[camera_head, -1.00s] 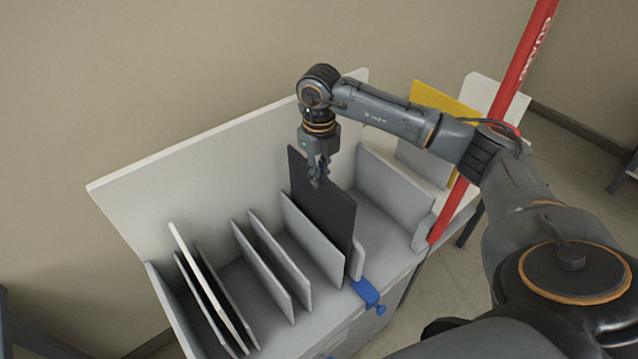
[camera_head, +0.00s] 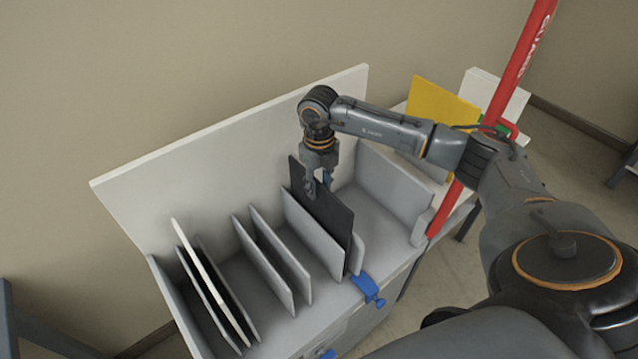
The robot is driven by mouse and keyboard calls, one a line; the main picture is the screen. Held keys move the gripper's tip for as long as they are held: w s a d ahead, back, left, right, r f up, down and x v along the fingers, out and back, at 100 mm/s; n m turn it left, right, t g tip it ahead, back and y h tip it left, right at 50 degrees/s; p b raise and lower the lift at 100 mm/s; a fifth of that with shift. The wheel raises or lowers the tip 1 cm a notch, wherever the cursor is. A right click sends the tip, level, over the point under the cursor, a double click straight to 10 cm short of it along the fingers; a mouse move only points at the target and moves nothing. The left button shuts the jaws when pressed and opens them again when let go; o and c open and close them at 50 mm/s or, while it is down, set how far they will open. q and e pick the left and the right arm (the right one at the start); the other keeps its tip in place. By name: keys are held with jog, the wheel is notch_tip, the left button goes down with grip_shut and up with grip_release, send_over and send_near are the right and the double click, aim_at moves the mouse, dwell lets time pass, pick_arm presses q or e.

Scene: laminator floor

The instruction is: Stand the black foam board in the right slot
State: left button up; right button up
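The black foam board (camera_head: 338,222) stands upright in the right part of the grey rack (camera_head: 385,245). It is just right of a tall grey divider (camera_head: 312,238), with a low grey lip (camera_head: 358,254) on its other side. My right gripper (camera_head: 318,190) points down at the board's top edge with its fingers on either side, shut on it. The board's lower edge is hidden behind the divider, so I cannot tell whether it touches the rack floor. My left gripper is not in view.
A white board (camera_head: 205,270) leans between dividers at the rack's left. Middle dividers (camera_head: 268,262) stand with empty gaps. A tall white back panel (camera_head: 200,180) closes the rear. A blue clamp (camera_head: 368,288) sits at the front edge. A yellow board (camera_head: 440,103) and red post (camera_head: 515,75) are right.

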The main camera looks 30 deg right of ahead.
jog(key=shift+r, duration=0.45)
notch_tip(320, 180, up, 11)
jog(key=b, duration=0.3)
jog(key=shift+r+b, duration=0.2)
jog(key=shift+b, duration=0.2)
